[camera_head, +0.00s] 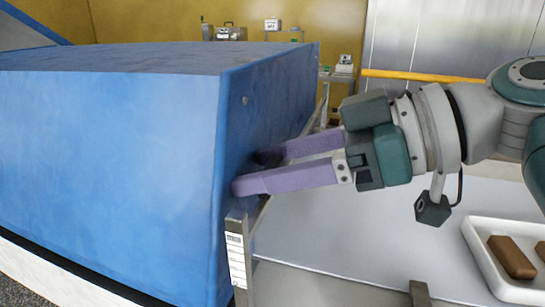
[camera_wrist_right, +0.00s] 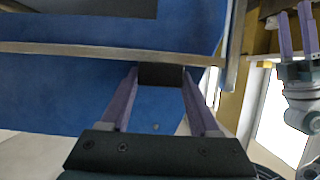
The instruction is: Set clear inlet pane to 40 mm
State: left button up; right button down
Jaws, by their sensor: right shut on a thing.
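My right gripper (camera_head: 250,170), with purple fingers, reaches left to the near right corner of a blue housing (camera_head: 110,140). In the right wrist view its fingers (camera_wrist_right: 160,75) are shut on a dark block (camera_wrist_right: 160,74). In the head view the near finger hides most of what is between them. I cannot make out the pane's clear sheet or its gap. A steel post with a white marked label (camera_head: 236,258) stands just below the fingertips. My left gripper (camera_wrist_right: 294,30) shows at the right of the right wrist view, its fingers apart and empty.
A steel rail (camera_wrist_right: 90,48) crosses the right wrist view close beyond the dark block. A pale worktop (camera_head: 370,235) lies under my right arm. A white tray (camera_head: 478,250) with brown bars stands at the right. A yellow rail (camera_head: 420,75) runs behind.

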pick_arm(q)
jog(key=shift+r, duration=0.25)
pick_arm(e)
jog(key=shift+a+r, duration=0.1)
jog(key=shift+r, duration=0.4)
jog(key=shift+c, duration=0.6)
grip_release()
jog(key=shift+f, duration=0.1)
pick_arm(q)
jog(key=shift+w, duration=0.1)
jog(key=shift+d, duration=0.15)
pick_arm(e)
jog(key=shift+f, duration=0.1)
pick_arm(q)
jog(key=shift+f, duration=0.1)
pick_arm(e)
jog(key=shift+f, duration=0.15)
